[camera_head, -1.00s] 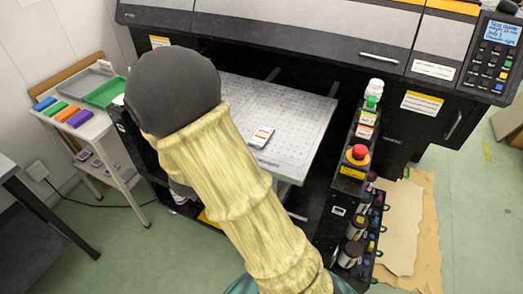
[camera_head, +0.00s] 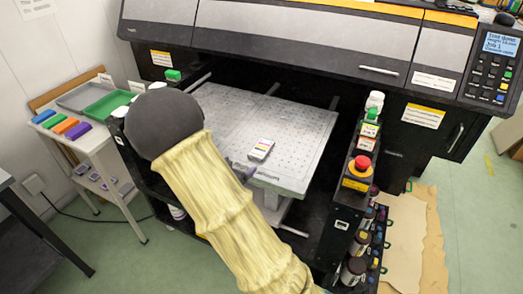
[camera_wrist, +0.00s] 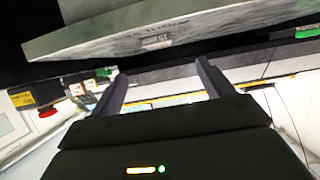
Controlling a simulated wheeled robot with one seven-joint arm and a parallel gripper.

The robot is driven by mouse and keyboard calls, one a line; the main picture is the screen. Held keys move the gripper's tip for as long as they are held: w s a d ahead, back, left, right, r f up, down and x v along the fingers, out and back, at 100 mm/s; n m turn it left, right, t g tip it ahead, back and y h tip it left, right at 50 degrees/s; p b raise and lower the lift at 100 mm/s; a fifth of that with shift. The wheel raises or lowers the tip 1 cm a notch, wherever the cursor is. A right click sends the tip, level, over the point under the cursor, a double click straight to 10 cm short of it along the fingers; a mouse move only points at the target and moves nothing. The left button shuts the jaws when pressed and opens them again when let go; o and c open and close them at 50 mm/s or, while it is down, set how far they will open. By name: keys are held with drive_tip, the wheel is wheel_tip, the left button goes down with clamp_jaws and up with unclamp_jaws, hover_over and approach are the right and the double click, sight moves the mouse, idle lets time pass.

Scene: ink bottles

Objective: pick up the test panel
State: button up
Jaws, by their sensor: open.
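The test panel is the small white block with coloured stripes (camera_head: 261,149). It lies flat near the front edge of the perforated grey print bed (camera_head: 215,100) in the head view. My gripper (camera_head: 243,172) shows only partly there, behind my arm, close to the bed's front edge and left of and nearer than the panel. In the wrist view my gripper (camera_wrist: 163,78) has its two dark fingers spread, with no object held between them. The bed's edge (camera_wrist: 110,42) shows above the fingers there. I cannot make out the panel in the wrist view.
The large printer (camera_head: 270,40) stands behind and over the bed. A red stop button (camera_head: 362,163) and bottles stand on the black ledge at right. A side table (camera_head: 100,137) with a green tray (camera_head: 106,107) and coloured blocks is at left. Brown sheets (camera_head: 410,230) lie on the floor.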

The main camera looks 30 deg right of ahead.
approach(256, 155)
drive_tip(key=x, duration=0.2)
drive_tip(key=shift+w+d+r, duration=0.1)
drive_tip(key=shift+w+d, duration=0.05)
drive_tip(key=shift+w, duration=0.25)
drive_tip(key=x, duration=0.5)
drive_tip(key=shift+s+d+f, duration=0.15)
drive_tip(key=shift+s+f, duration=0.05)
drive_tip(key=shift+f, duration=0.05)
drive_tip(key=c, duration=1.1)
drive_tip(key=shift+c, duration=0.2)
